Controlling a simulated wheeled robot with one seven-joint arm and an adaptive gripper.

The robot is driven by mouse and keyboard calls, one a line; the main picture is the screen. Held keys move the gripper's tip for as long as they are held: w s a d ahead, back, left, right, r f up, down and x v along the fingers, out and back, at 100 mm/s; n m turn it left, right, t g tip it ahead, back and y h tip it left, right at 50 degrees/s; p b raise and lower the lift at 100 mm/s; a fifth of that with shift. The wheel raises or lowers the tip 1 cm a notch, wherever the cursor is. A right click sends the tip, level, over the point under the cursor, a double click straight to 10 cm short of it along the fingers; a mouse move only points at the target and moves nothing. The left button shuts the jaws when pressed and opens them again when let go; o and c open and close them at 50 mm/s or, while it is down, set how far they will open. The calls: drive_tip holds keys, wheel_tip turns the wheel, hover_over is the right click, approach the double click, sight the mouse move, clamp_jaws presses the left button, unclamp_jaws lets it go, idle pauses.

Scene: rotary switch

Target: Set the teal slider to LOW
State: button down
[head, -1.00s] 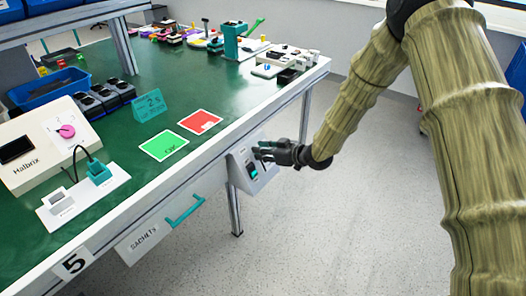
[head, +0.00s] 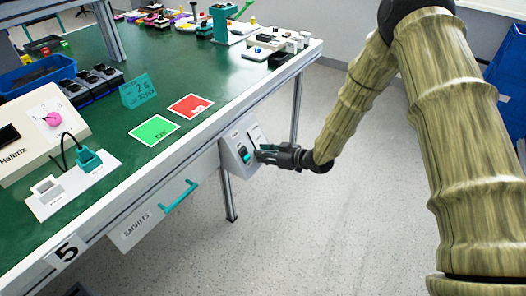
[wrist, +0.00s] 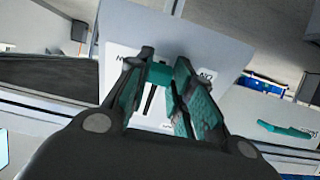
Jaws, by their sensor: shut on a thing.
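The teal slider (wrist: 159,74) is a small block on a pale panel (wrist: 212,45), at one end of a dark slot, in the wrist view. My gripper (wrist: 165,62) reaches the panel with its two teal-padded fingers on either side of the slider, shut on it. In the head view my gripper (head: 260,153) is at the right side of a light control box (head: 230,160) under the table's front edge. The fingers cover the slider there. Small labels on the panel are too blurred to read.
A drawer with a teal handle (head: 180,196) lies to the left. The green table (head: 110,165) holds cards and devices above. Open floor (head: 330,240) lies in front and right.

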drive_tip(key=c, duration=1.2)
unclamp_jaws()
drive_tip(key=shift+s+d+f, duration=0.1)
drive_tip(key=shift+f, duration=0.05)
drive_tip(key=shift+c, duration=0.2)
drive_tip(key=v, duration=1.2)
